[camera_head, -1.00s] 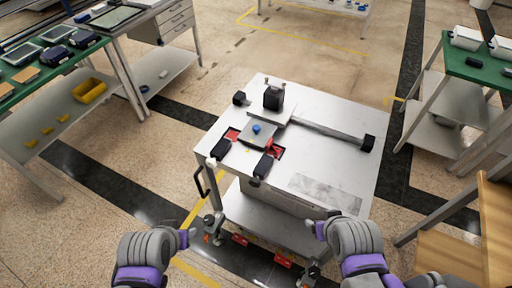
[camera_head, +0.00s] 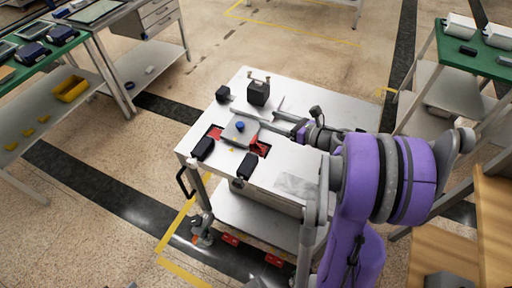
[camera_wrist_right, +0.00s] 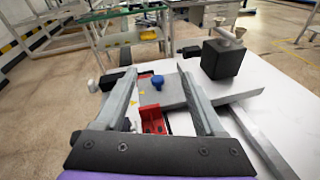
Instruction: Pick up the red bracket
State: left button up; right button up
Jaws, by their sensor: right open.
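A red bracket (camera_head: 260,148) sits on the white cart top, at the right edge of a grey plate (camera_head: 236,137) with a blue knob (camera_head: 240,126). The bracket also shows in the right wrist view (camera_wrist_right: 153,121), below the plate and between my fingers in the picture. My right gripper (camera_head: 272,120) reaches in from the right over the cart, close to the plate and bracket. In the right wrist view my right gripper (camera_wrist_right: 159,70) is open, its two long fingers apart with nothing clamped. My left gripper is not in view.
A black block (camera_head: 258,93) with a metal clamp on top stands behind the plate. Black blocks (camera_head: 203,148) (camera_head: 246,165) stand near the cart's front edge. Another red part (camera_head: 214,132) lies left of the plate. The cart's front right is fairly clear.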

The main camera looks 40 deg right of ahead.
aim_at(255, 142)
jog(key=s+f+n+g, duration=0.1)
jog(key=f, duration=0.1)
jog(key=s+f+n+g+y, duration=0.1)
jog(key=s+f, duration=0.1)
jog(key=s+d+f+n+g, duration=0.1)
jog(key=s+f+n, duration=0.1)
jog(key=shift+s+f+y, duration=0.15)
jog(key=shift+f+y, duration=0.15)
jog(key=shift+f, duration=0.1)
jog(key=shift+a+f, duration=0.15)
jog(key=shift+f, duration=0.15)
jog(key=x, duration=1)
jog(key=shift+a+f+p, duration=0.15)
jog(key=shift+p, duration=0.25)
grip_shut()
